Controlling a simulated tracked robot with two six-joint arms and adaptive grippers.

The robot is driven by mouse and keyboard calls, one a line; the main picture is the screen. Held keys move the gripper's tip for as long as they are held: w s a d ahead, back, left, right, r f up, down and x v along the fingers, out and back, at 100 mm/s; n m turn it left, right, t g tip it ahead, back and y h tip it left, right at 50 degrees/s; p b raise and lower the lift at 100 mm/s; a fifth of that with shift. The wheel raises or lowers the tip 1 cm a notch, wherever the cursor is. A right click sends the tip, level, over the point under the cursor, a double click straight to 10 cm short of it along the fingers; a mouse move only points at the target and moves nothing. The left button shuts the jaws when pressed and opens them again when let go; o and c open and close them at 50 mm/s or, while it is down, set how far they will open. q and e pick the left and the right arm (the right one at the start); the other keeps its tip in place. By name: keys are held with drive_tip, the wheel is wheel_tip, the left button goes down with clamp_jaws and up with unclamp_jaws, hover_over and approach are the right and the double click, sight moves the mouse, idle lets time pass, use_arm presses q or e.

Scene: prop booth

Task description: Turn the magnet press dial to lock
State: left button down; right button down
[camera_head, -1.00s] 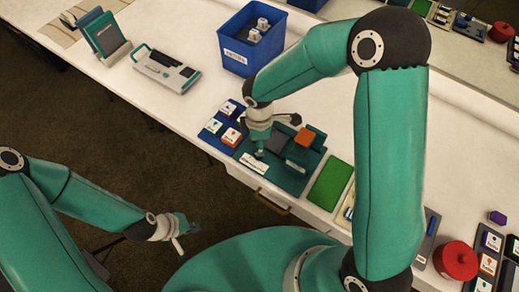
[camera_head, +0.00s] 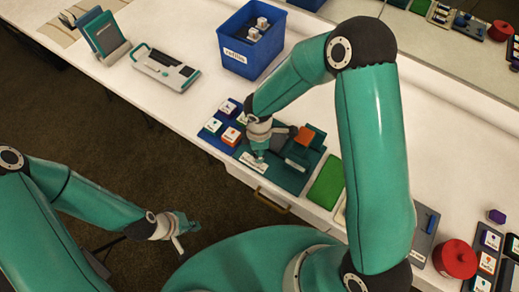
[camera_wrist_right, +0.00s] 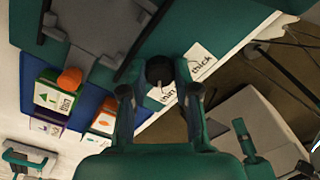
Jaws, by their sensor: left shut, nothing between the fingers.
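The magnet press (camera_head: 287,179) is a teal unit with grey parts on the white table's front edge. Its dark round dial (camera_wrist_right: 159,69) shows in the right wrist view, beside a white label reading "thin" and "thick" (camera_wrist_right: 200,60). My right gripper (camera_head: 261,156) points down at the press's front left. In the right wrist view its fingers (camera_wrist_right: 160,74) stand on both sides of the dial; I cannot tell whether they clamp it. The dial's lower part is hidden. My left gripper (camera_head: 184,224) is shut and empty over the floor, well away from the press.
A blue tray (camera_head: 213,124) with several small boxes lies left of the press. A green mat (camera_head: 327,182) lies to its right. A blue bin (camera_head: 236,58) and a grey-white device (camera_head: 166,70) stand farther back. A red round container (camera_head: 455,259) is at lower right.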

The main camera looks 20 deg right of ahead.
drive_tip(key=shift+w+n, duration=0.1)
drive_tip(key=shift+n, duration=0.3)
drive_tip(key=n, duration=0.4)
drive_tip(key=shift+w+r+p, duration=0.1)
drive_tip(key=shift+p, duration=0.25)
drive_tip(key=n+p, duration=0.1)
drive_tip(key=n, duration=0.3)
drive_tip(key=shift+w+a+n+p, duration=0.15)
drive_tip(key=shift+n+p, duration=0.25)
drive_tip(key=shift+n, duration=1.1)
drive_tip(key=c, duration=1.1)
unclamp_jaws()
drive_tip(key=shift+c, duration=0.2)
